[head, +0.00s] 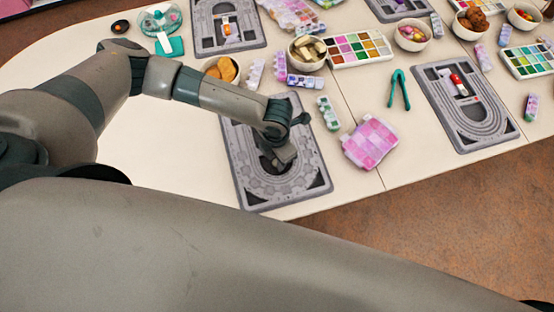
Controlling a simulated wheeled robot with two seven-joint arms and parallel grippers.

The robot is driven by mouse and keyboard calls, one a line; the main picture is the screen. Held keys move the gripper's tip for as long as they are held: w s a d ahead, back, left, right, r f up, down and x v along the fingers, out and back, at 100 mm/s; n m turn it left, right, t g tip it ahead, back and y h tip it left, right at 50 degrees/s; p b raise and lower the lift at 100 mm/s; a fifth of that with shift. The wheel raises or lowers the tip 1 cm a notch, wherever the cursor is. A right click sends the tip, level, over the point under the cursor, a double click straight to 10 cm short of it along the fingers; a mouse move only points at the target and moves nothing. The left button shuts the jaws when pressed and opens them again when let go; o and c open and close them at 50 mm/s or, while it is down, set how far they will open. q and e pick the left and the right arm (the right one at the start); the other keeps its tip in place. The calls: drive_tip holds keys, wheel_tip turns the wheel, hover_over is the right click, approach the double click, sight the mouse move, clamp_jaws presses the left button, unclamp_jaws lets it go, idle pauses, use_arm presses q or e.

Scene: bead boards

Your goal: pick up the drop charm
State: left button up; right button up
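My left gripper (284,153) is low over the near grey bead board (300,192), around the middle of its looped tracks. I cannot tell whether its fingers are open or shut, or whether anything is between them. The wrist and hand hide part of the board. I cannot make out a drop charm; it may be hidden under the gripper or too small to see. My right gripper is not in view; a large grey arm link of mine fills the bottom of the picture.
A pink checkered pouch (369,142) and a pale green patterned tube (328,113) lie right of the board. Teal tweezers (399,90), a bead palette (360,50), several bowls and another board (472,125) lie beyond. The table's left part (165,150) is clear.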

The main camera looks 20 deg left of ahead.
use_arm(q)
drive_tip(key=shift+c, duration=0.6)
clamp_jaws()
drive_tip(key=shift+r, duration=0.1)
drive_tip(key=shift+w+r+b, duration=0.1)
drive_tip(key=shift+r+b, duration=0.3)
drive_tip(key=shift+r, duration=0.1)
wheel_tip(320, 180, up, 2)
drive_tip(key=shift+r+b, duration=0.1)
drive_tip(key=shift+b, duration=0.5)
drive_tip(key=s+d+r+b, duration=0.3)
drive_tip(key=s+d+r, duration=0.4)
drive_tip(key=s+d, duration=0.1)
drive_tip(key=shift+d+r+b, duration=0.3)
drive_tip(key=shift+d, duration=0.05)
